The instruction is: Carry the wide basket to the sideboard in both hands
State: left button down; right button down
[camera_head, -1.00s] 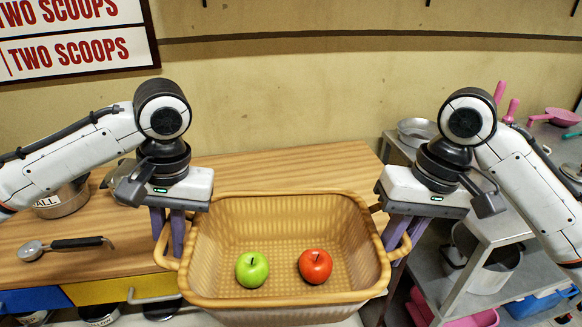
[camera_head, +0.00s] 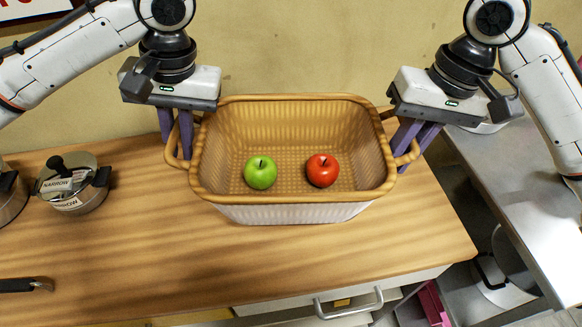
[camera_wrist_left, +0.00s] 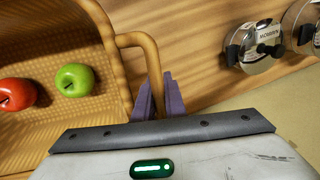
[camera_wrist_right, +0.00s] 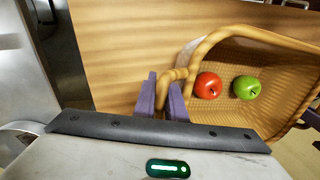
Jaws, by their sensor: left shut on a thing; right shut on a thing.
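The wide basket (camera_head: 290,212) is tan wicker with a handle at each end and shows over the wooden sideboard top (camera_head: 240,262) in the head view. A green apple (camera_head: 260,172) and a red apple (camera_head: 322,170) lie inside it. My left gripper (camera_head: 180,148) is shut on the left handle, which also shows in the left wrist view (camera_wrist_left: 136,40). My right gripper (camera_head: 408,146) is shut on the right handle, seen in the right wrist view (camera_wrist_right: 172,76). The basket looks level. I cannot tell whether its bottom touches the top.
A lidded pot labelled NARROW (camera_head: 74,184) stands on the wood left of the basket, with another pot at the left edge. A dark utensil handle (camera_head: 25,285) lies at front left. A metal table (camera_head: 520,185) stands at right. The wood in front of the basket is clear.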

pick_arm(q)
jog(key=shift+s+r, duration=0.1)
jog(key=shift+s, duration=0.15)
pick_arm(e)
jog(key=shift+s, duration=0.25)
